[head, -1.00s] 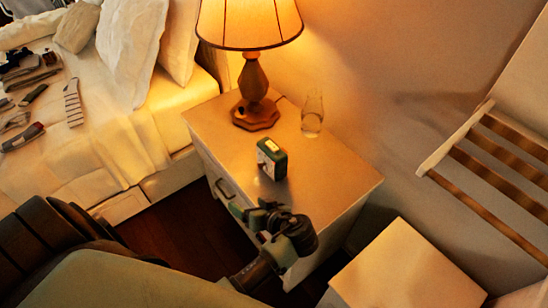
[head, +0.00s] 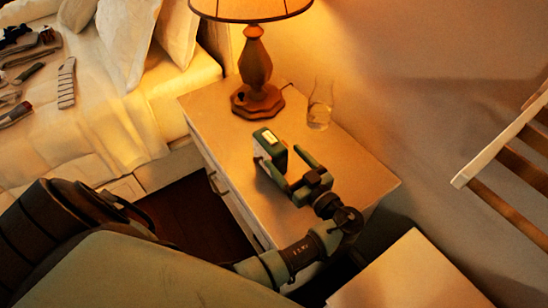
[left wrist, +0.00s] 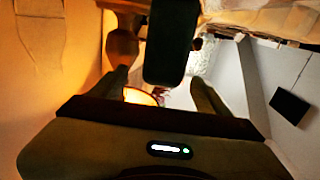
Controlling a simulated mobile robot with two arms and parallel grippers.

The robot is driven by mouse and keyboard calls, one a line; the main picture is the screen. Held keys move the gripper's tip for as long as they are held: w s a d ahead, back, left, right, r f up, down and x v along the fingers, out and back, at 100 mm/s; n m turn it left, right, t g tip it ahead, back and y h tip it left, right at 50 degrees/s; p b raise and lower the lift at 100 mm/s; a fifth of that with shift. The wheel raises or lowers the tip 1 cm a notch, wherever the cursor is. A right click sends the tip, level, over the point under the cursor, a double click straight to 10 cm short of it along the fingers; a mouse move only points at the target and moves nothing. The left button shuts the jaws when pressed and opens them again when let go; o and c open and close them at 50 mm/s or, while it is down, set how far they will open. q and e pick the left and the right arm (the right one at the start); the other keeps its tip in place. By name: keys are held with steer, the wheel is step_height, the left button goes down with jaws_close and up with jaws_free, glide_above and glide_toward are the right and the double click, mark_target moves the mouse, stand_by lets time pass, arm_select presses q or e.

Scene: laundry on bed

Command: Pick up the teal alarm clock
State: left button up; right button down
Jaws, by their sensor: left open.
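The teal alarm clock (head: 270,143) stands upright on the nightstand, its pale face turned left. My left gripper (head: 281,161) is open just right of and in front of the clock, its fingertips close to it. Whether they touch it I cannot tell. In the left wrist view the clock (left wrist: 171,43) is a dark block at the top, between and beyond the two open fingers (left wrist: 162,85). My right gripper is not in view.
The nightstand (head: 215,115) also bears a lamp (head: 255,70) and a clear glass carafe (head: 320,105) behind the clock. A bed (head: 110,120) with pillows and socks is at left. A wooden slatted rack (head: 500,150) and a pale box-like surface (head: 410,275) are at right.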

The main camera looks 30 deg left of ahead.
mark_target(270, 145)
arm_select(q)
steer(key=shift+w+a+f, duration=0.1)
steer(key=shift+a+f, duration=0.05)
steer(key=shift+a, duration=0.3)
steer(key=p+x, duration=0.3)
steer(key=x, duration=0.3)
steer(key=shift+a+f, duration=0.2)
steer(key=shift+w+a+f, duration=0.1)
steer(key=shift+a, duration=0.1)
jaws_close()
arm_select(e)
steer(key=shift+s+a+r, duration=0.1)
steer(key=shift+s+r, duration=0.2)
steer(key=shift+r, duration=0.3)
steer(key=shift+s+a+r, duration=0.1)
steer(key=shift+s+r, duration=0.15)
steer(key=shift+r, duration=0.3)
